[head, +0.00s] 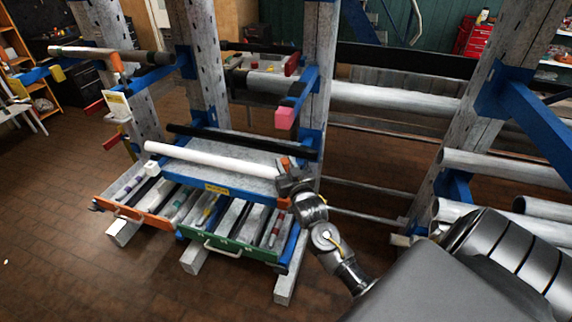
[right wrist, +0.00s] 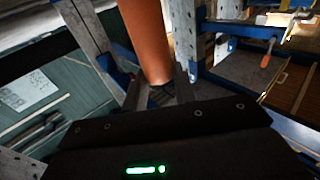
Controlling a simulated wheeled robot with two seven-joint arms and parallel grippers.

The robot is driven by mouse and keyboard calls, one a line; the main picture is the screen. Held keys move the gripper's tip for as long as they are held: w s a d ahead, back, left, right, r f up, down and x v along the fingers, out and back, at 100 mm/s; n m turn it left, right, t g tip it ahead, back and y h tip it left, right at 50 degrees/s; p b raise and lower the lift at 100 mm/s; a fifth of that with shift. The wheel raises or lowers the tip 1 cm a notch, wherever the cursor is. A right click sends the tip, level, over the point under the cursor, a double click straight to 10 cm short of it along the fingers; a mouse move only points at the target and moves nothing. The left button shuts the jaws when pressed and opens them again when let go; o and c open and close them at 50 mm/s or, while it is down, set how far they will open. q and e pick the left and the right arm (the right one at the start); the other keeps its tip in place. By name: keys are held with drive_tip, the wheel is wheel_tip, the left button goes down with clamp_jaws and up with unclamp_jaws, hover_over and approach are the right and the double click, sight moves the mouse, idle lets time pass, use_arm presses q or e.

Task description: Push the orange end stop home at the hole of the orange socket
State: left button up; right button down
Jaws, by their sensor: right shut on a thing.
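My right gripper (head: 290,178) is at the right end of the blue tray shelf in the head view. It is shut on an orange cylinder, which I take as the orange end stop (right wrist: 146,40); in the right wrist view it stands out from between the fingers. In the head view only a small orange bit of it (head: 286,162) shows above the fingers. Another small orange piece (head: 284,203) shows just below the gripper; I cannot tell whether it is the orange socket. No socket hole is visible. My left gripper is not in view.
A white tube (head: 212,160) and a black tube (head: 240,142) lie across the blue shelf close by. Below are an orange-fronted drawer (head: 130,212) and a green-fronted drawer (head: 228,248). A pink-tipped blue arm (head: 285,118) juts out above the gripper. Grey posts stand around.

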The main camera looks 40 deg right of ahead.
drive_tip(key=shift+p, duration=0.45)
idle(0.7)
drive_tip(key=shift+f+b, duration=2.05)
drive_tip(key=shift+f, duration=0.85)
drive_tip(key=c, duration=1)
unclamp_jaws()
drive_tip(key=shift+c, duration=0.2)
drive_tip(key=b+v, duration=0.2)
drive_tip(key=v, duration=0.8)
drive_tip(key=shift+s, duration=0.4)
drive_tip(key=shift+a, duration=0.1)
